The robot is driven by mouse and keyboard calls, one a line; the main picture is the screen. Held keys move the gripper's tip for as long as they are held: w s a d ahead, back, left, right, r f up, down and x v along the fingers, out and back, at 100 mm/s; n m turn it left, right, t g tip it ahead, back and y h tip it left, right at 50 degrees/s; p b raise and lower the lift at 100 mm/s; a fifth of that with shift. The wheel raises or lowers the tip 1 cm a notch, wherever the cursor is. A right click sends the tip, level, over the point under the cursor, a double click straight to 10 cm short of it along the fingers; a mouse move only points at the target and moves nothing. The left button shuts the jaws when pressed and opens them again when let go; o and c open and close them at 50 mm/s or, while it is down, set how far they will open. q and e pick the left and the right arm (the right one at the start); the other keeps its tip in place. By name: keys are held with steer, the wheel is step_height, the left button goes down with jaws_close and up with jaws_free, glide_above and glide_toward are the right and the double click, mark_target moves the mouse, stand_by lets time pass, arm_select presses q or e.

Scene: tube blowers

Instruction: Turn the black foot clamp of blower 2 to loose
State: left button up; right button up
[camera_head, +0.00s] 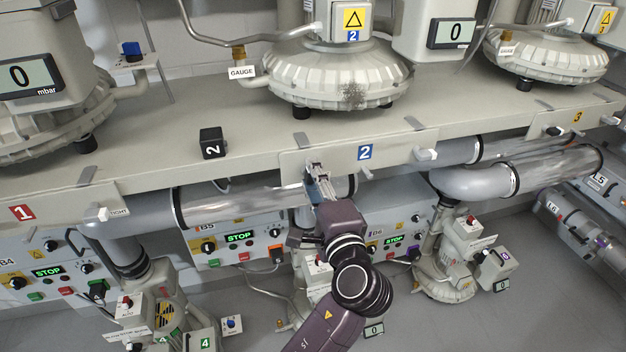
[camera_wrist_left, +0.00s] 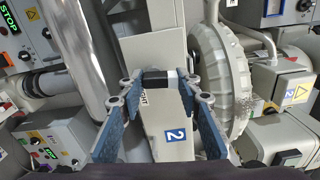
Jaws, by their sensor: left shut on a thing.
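Blower 2 (camera_head: 340,75) is a large ribbed light-grey housing standing on the bench, with a blue "2" plate (camera_head: 365,152) on the bench front below it. My left gripper (camera_head: 316,168) is at the bench's front edge, left of that plate. In the left wrist view the black foot clamp (camera_wrist_left: 157,79) lies between the fingertips of my left gripper (camera_wrist_left: 156,82), which are shut on it. A small label is beside it, partly hidden. In the head view the gripper hides this clamp. My right gripper is not in view.
A pale clamp (camera_head: 427,154) sits on the same front edge to the right. A black cube marked 2 (camera_head: 212,143) stands on the bench to the left. Large grey pipes (camera_head: 235,203) run below the edge, above control boxes (camera_head: 240,237) with STOP displays.

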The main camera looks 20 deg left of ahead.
arm_select(q)
steer(key=shift+f, duration=0.1)
steer(key=o, duration=1.2)
steer(key=shift+c, duration=0.2)
